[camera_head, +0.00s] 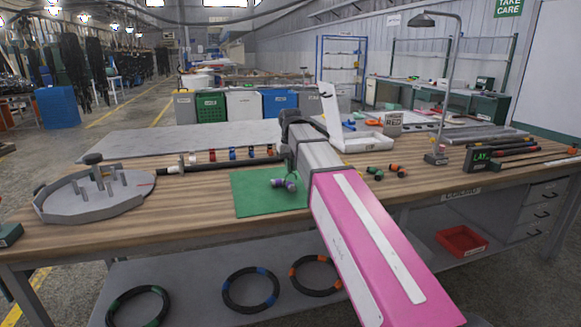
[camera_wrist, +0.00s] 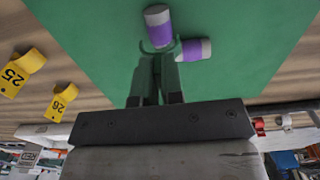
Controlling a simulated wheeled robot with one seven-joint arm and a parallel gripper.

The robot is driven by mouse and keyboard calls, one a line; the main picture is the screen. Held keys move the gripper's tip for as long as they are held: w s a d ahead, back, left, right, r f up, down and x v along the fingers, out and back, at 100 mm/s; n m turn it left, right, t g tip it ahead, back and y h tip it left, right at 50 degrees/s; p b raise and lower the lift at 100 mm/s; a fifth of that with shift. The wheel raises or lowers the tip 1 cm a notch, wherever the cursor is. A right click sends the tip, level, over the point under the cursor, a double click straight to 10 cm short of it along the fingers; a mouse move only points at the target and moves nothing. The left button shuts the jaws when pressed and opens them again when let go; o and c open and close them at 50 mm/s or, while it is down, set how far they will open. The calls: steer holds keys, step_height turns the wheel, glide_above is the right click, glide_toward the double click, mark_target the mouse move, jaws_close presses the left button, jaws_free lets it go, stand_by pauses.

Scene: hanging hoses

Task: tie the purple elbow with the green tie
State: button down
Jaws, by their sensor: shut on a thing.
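The purple elbow (camera_head: 284,184) lies on the green mat (camera_head: 252,203). In the wrist view one purple-banded arm of the elbow (camera_wrist: 193,50) points right, and the other points up, both with pale ends. My gripper (camera_wrist: 157,68) is over the mat with its fingers close together, right at the elbow. A thin curved green strip, which looks like the green tie (camera_wrist: 157,47), is at the fingertips, against the elbow. The fingers hide part of it, and green on green makes it hard to tell whether it goes round the elbow. My arm hides the fingers in the head view.
A grey round fixture (camera_head: 95,195) with upright posts stands at the left. A row of small coloured pieces (camera_head: 232,154) is behind the mat. Green and orange fittings (camera_head: 397,171) lie to its right, near a white tray (camera_head: 360,142) and a lamp (camera_head: 437,155).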

steer(key=shift+f, duration=1.9)
stand_by(0.9)
steer(key=c, duration=1.2)
jaws_free()
steer(key=shift+o, duration=0.2)
steer(key=shift+r, duration=0.1)
